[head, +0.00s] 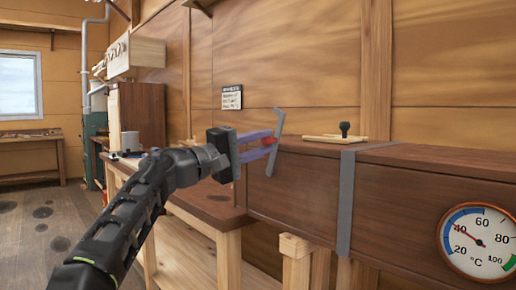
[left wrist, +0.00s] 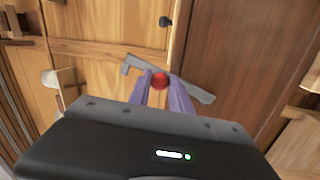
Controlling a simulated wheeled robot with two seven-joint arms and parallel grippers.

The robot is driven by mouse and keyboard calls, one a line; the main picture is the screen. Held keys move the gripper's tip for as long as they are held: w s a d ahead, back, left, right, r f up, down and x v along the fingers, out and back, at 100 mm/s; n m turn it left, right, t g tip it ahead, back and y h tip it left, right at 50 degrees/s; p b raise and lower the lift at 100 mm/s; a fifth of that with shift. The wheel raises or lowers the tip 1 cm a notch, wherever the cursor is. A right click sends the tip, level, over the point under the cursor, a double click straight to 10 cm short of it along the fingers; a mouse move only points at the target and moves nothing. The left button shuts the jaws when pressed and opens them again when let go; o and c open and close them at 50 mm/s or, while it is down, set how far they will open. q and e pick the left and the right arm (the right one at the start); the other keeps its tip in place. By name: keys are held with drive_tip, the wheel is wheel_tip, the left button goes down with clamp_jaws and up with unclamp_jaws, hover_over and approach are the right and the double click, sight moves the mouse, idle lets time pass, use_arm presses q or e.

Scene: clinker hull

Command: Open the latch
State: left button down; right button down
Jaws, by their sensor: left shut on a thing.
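The latch is a grey metal bar (head: 278,119) with a bent end, at the left end of a long dark wooden box (head: 305,195). In the head view it stands steeply, tilted a little from upright. In the left wrist view the bar (left wrist: 196,91) runs slantwise, with a red knob (left wrist: 160,80) near its middle. My left gripper (head: 271,145) has its purple fingers closed around the red knob; the fingers (left wrist: 160,86) hide part of the bar. How the bar meets the box end is hard to see. My right gripper is not in view.
A round thermometer (head: 480,242) is on the box's front, and a grey strap (head: 346,200) wraps the box. A small board with a black knob (head: 345,129) lies on top. A workbench (head: 205,205) stands left of the box, under my left arm.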

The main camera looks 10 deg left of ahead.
use_arm(q)
drive_tip(key=shift+s+d+f+m, duration=0.1)
drive_tip(key=shift+d+m, duration=0.05)
drive_tip(key=shift+m, duration=0.15)
drive_tip(key=c, duration=1.2)
unclamp_jaws()
drive_tip(key=b+v, duration=0.2)
drive_tip(key=v, duration=0.5)
drive_tip(key=shift+s+a+b, duration=0.25)
drive_tip(key=shift+a+b, duration=0.1)
